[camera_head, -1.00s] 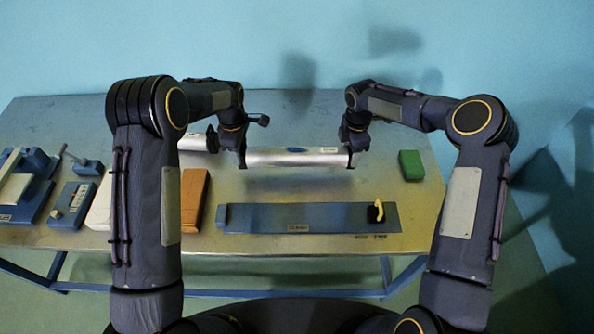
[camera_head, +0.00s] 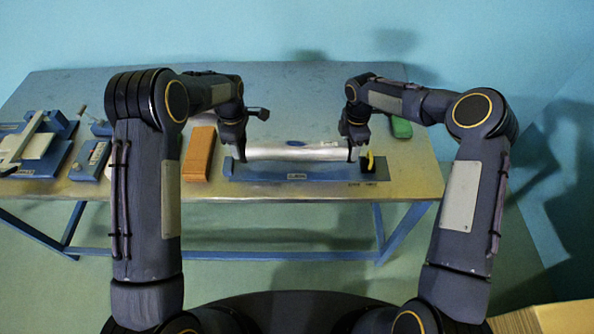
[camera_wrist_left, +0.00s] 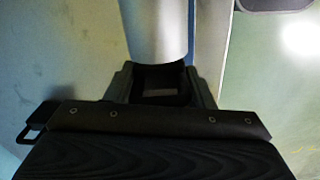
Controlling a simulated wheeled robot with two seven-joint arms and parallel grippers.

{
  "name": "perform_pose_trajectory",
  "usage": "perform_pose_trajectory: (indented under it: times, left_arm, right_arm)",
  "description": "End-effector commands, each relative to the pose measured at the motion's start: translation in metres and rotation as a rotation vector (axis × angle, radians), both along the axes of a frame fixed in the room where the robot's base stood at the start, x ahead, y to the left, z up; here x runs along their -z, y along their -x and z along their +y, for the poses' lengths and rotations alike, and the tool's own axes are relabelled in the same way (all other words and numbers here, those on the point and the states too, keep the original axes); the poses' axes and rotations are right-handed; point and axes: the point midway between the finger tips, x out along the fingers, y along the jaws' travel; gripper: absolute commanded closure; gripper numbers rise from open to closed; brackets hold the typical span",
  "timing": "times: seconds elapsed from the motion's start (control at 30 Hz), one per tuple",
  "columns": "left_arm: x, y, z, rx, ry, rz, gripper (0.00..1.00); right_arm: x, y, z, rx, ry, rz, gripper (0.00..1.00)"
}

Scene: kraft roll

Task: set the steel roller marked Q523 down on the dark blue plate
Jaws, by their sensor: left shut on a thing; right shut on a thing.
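In the left wrist view the roller (camera_wrist_left: 156,28) runs away from the jaws of my left gripper (camera_wrist_left: 160,84).
An orange block (camera_head: 198,154) lies left of the plate. A green block (camera_head: 401,127) lies to the right. Blue fixtures (camera_head: 92,158) stand at the far left of the table.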

Motion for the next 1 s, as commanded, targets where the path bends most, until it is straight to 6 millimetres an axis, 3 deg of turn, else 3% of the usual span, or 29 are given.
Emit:
perform_pose_trajectory:
  times: [0.37,1.0]
  left_arm:
    - [0.001,-0.003,-0.001,0.008,0.000,-0.012,1.00]
    - [0.040,-0.003,-0.001,0.006,0.001,-0.013,1.00]
  right_arm:
    - [0.005,0.002,0.000,-0.012,0.003,0.006,1.00]
    - [0.044,0.002,0.000,-0.012,0.002,0.007,1.00]
